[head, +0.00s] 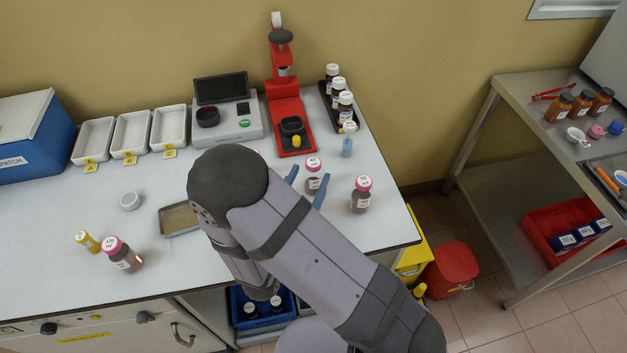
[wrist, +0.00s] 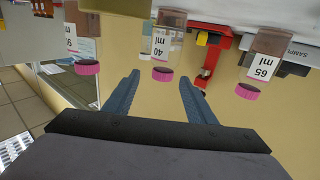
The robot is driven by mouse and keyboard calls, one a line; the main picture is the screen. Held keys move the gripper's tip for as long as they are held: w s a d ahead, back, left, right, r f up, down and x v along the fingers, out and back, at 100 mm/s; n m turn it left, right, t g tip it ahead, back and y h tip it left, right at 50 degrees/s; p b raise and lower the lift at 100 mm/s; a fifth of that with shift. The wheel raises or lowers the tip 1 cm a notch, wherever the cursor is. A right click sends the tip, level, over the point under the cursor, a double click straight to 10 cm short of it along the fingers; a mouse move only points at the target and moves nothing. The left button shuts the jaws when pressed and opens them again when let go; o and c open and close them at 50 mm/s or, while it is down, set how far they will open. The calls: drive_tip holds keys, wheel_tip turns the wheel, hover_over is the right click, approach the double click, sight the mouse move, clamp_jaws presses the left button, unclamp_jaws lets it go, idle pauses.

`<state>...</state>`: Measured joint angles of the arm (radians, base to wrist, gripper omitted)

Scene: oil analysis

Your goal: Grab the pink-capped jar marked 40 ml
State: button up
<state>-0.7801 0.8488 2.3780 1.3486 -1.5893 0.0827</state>
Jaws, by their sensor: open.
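The pink-capped jar marked 40 ml (wrist: 162,44) shows upside down in the wrist view, ahead of my gripper, with its cap in line with the gap between the fingertips. In the head view this jar (head: 313,183) stands upright on the white bench, just beyond my blue fingers. My gripper (head: 307,182) is open and empty, one finger towards each side of the jar. The fingers also show spread in the wrist view (wrist: 160,79). I see no contact with the jar.
A pink-capped jar marked 90 ml (head: 361,199) stands to the right. One marked 65 ml (wrist: 262,66) is on the other side, mostly behind my arm in the head view. A small bluish bottle (head: 348,145) and red stand (head: 287,110) are behind. Another pink-capped jar (head: 124,259) is far left.

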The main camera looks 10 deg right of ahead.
sight(311, 169)
drive_tip(key=shift+r+p+x, duration=0.2)
drive_tip(key=shift+p+x, duration=0.95)
drive_tip(key=shift+x, duration=0.8)
drive_tip(key=shift+w+d+f, duration=0.1)
drive_tip(key=shift+w+d, duration=0.1)
drive_tip(key=shift+w, duration=0.55)
clamp_jaws()
drive_tip(key=shift+r+b, duration=0.35)
drive_tip(key=shift+r, duration=4.65)
